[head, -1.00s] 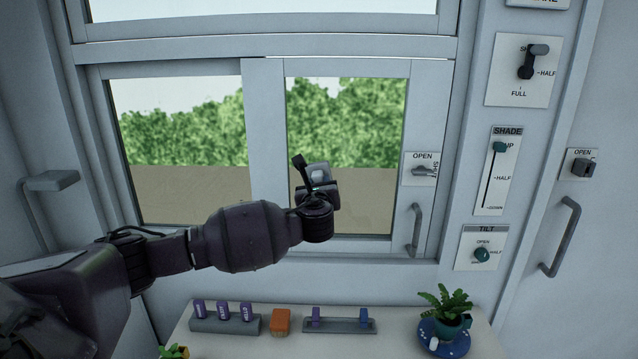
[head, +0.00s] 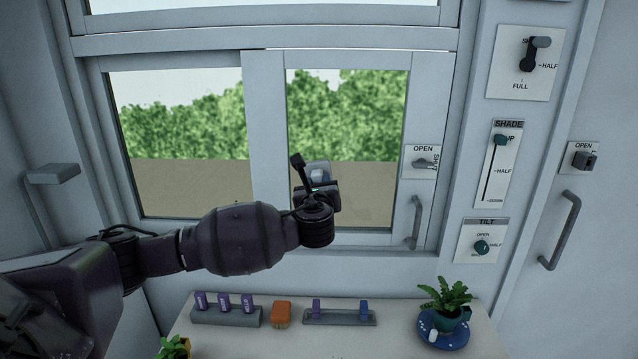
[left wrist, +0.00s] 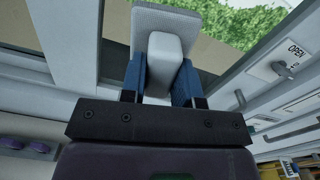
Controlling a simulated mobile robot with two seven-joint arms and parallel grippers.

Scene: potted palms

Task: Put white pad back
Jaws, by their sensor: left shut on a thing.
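My left gripper (head: 317,192) is raised in front of the right window pane and shut on the white pad (head: 318,170). In the left wrist view the blue fingers of the left gripper (left wrist: 160,80) clasp the pad's white block-like grip. The flat, pale grey face of the white pad (left wrist: 165,20) shows beyond it, towards the window. I cannot tell whether the pad touches the glass. My right gripper is not in view.
Below the window a pale counter (head: 400,345) holds a grey rack with purple items (head: 226,316), an orange block (head: 281,314), a grey holder with two upright pegs (head: 340,317) and a potted fern on a blue saucer (head: 440,328). A window handle (head: 415,222) projects at right.

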